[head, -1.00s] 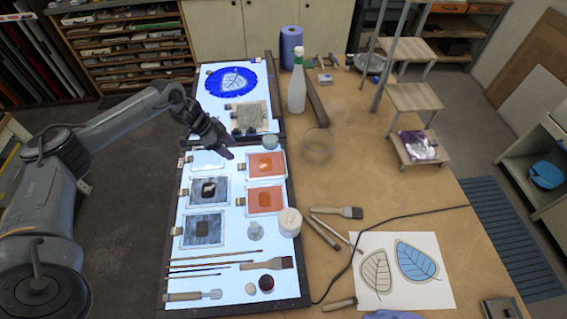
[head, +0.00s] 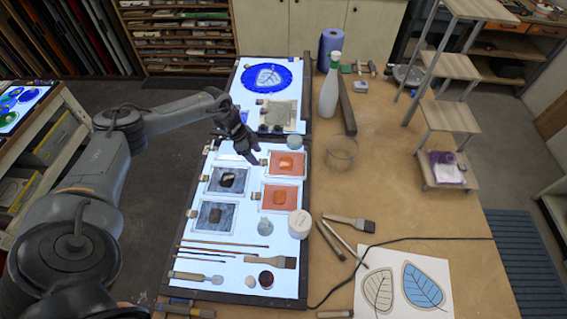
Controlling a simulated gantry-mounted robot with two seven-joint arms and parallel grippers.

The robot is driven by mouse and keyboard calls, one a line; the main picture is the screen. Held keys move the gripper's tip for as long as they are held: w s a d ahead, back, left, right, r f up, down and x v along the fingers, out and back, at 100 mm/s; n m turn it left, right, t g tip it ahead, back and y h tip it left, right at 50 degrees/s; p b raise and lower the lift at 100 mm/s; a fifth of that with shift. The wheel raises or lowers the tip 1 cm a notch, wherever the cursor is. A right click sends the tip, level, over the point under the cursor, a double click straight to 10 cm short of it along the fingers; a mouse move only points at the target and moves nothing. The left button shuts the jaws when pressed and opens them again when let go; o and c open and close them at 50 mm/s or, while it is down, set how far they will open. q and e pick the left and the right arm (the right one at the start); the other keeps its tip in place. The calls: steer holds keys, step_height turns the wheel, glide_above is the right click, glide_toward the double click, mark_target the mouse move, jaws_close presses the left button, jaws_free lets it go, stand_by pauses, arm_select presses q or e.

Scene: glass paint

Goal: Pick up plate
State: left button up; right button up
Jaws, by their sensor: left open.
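Several square glass plates lie on the lit panel (head: 215,262). Two are orange, an upper one (head: 287,164) and a lower one (head: 278,199). Two are grey with dark patches, an upper one (head: 228,180) and a lower one (head: 212,217). A paler plate at the top left is partly covered by my left gripper. A round blue plate with a leaf (head: 265,76) lies on the far panel. My left gripper (head: 254,158) is open and empty, over the panel just left of the upper orange plate. I cannot tell its exact height. My right gripper is out of view.
A spray bottle (head: 330,85), a blue roll (head: 330,45) and a clear glass bowl (head: 342,149) stand right of the panels. A white tub (head: 299,222), brushes and small jars sit near the front. A small stepped stand (head: 447,115) rises at right.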

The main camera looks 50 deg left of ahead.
mark_target(261, 161)
arm_select(q)
steer(key=shift+x, duration=1.7)
steer(key=shift+w+d+r, duration=0.1)
steer(key=shift+c, duration=0.4)
jaws_close()
steer(key=shift+r, duration=0.2)
